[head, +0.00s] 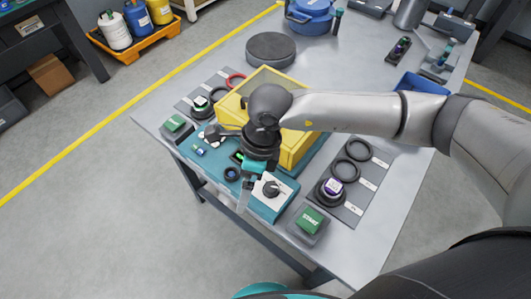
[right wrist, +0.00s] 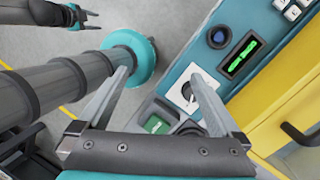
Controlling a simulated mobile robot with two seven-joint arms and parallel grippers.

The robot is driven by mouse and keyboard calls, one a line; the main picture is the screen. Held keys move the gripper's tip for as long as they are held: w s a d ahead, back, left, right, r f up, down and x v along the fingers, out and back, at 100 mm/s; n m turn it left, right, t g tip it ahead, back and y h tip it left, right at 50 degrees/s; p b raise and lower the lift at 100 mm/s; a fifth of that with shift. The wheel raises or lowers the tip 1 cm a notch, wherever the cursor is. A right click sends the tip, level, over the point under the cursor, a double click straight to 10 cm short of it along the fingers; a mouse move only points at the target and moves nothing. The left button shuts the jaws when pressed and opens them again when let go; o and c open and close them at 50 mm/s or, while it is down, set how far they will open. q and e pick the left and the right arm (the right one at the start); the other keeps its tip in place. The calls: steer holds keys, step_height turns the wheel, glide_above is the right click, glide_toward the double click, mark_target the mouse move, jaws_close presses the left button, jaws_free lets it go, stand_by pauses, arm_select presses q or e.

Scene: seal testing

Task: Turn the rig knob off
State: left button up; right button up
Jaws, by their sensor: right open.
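The rig knob (head: 271,189) is a dark round knob on a white plate at the front of the teal rig (head: 283,204). In the right wrist view the knob (right wrist: 187,92) shows beside my right gripper's right finger, which covers part of the plate. My right gripper (head: 257,190) is open and empty, above the rig's front edge close to the knob. I cannot tell whether a finger touches it. My left gripper (right wrist: 92,20) shows at the top left of the right wrist view, its fingers apart and empty. It is out of the head view.
A yellow guard box (head: 300,150) stands behind the knob. A green START button (head: 311,219) is to its right, near the mat with black rings (head: 357,150). A lit green display (right wrist: 243,53) and blue button (right wrist: 218,38) share the panel. Floor is open in front.

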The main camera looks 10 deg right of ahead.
mark_target(271, 186)
steer(key=w+d+h, duration=0.1)
steer(key=d, duration=0.1)
steer(key=w+d+h, duration=0.1)
steer(key=d, duration=0.1)
steer(key=w+d+t, duration=0.1)
steer(key=d, duration=0.1)
steer(key=shift+w+d+f+h, duration=0.1)
steer(key=shift+d+f+h, duration=0.05)
steer(key=shift+h, duration=0.25)
steer(key=shift+d+f, duration=0.1)
steer(key=shift+f+b, duration=0.8)
steer(key=shift+f, duration=0.15)
step_height(271, 186, down, 7)
steer(key=b, duration=0.5)
steer(key=shift+b, duration=0.35)
steer(key=shift+r, duration=0.1)
steer(key=m+p, duration=0.1)
steer(key=m, duration=0.2)
steer(key=m+p, duration=0.1)
steer(key=m, duration=0.3)
steer(key=shift+m, duration=0.4)
